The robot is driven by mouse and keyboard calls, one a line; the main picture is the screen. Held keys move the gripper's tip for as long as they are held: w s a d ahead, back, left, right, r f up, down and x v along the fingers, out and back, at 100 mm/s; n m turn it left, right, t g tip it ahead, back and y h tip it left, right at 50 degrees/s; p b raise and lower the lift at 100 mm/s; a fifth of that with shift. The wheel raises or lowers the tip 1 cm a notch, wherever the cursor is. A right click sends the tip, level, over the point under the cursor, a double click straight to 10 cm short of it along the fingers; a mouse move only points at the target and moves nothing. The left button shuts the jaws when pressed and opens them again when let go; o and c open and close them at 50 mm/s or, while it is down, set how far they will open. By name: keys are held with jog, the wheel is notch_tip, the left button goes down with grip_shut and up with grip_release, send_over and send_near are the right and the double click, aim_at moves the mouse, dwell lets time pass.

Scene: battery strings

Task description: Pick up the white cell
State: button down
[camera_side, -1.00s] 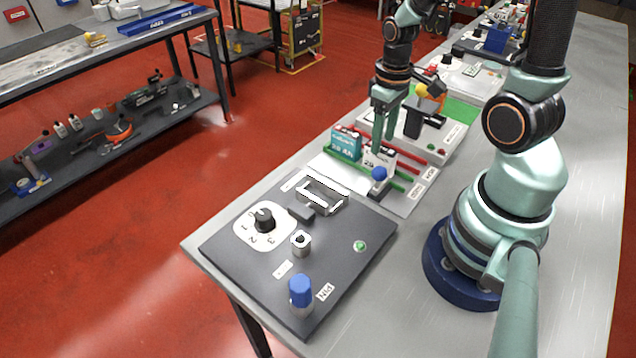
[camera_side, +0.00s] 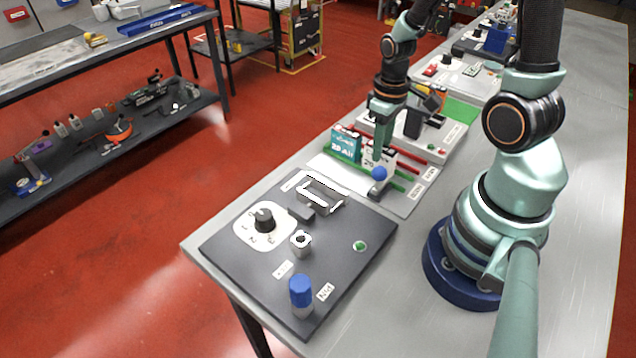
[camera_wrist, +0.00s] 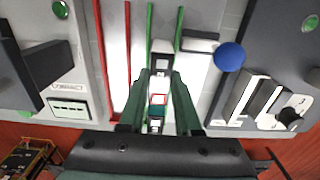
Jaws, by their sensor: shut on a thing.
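The white cell (camera_side: 369,156), with dark lettering on its face, stands upright among the coloured rails in the side view. My gripper (camera_side: 380,150) points down over it, with its fingers shut on it and hiding part of it. In the wrist view, the two green fingers of my gripper (camera_wrist: 157,103) close from both sides on a narrow block with a small red-edged square. I cannot tell whether the cell is clear of the board beneath it.
A teal cell (camera_side: 344,146) stands just left of the white one. A blue ball knob (camera_side: 379,173) sits close in front. A dark panel (camera_side: 235,245) with a dial (camera_side: 263,217) and a blue-capped cylinder (camera_side: 301,288) lies nearer. Red and green rails run alongside.

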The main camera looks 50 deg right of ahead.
jog(key=shift+r, duration=2.5)
